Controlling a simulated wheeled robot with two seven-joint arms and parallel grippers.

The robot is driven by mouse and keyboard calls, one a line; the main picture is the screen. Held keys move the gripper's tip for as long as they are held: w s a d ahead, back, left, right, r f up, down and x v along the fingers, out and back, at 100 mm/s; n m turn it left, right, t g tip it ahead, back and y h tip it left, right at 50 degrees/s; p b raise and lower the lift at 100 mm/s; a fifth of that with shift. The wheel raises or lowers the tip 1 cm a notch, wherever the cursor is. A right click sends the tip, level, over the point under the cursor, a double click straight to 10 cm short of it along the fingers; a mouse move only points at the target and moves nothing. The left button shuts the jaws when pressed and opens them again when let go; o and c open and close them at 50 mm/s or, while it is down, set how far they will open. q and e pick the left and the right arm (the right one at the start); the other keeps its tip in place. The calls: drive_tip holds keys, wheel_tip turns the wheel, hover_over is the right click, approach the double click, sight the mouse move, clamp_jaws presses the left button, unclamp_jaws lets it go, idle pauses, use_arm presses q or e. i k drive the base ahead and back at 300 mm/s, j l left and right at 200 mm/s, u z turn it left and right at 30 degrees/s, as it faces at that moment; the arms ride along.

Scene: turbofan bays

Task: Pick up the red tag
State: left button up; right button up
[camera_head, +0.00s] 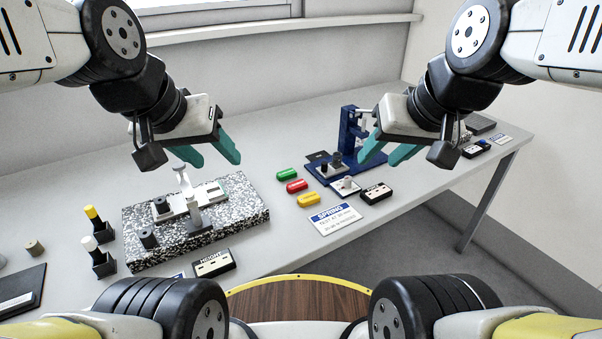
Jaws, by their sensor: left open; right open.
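The red tag (297,186) lies flat on the grey bench. It sits between a green tag (287,174) behind it and a yellow tag (308,199) in front of it. My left gripper (213,157) is open and empty, above the speckled block and to the left of the red tag. My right gripper (383,155) is open and empty, near the blue press and to the right of the tag. Neither gripper touches a tag.
A speckled stone block (245,207) with small fixtures stands left of the tags. A blue press (349,130) on a blue base stands to their right. A SPRING card (335,219) and a black labelled box (376,193) lie near the front edge.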

sight(293, 187)
drive_tip(key=i+l+u, duration=0.1)
drive_tip(key=l, duration=0.25)
drive_tip(key=i+l+u, duration=0.15)
drive_tip(key=l, duration=0.2)
drive_tip(key=i+l+u, duration=0.1)
drive_tip(key=l, duration=0.25)
drive_tip(key=l+u, duration=0.1)
drive_tip(key=l, duration=0.25)
drive_tip(key=i, duration=0.1)
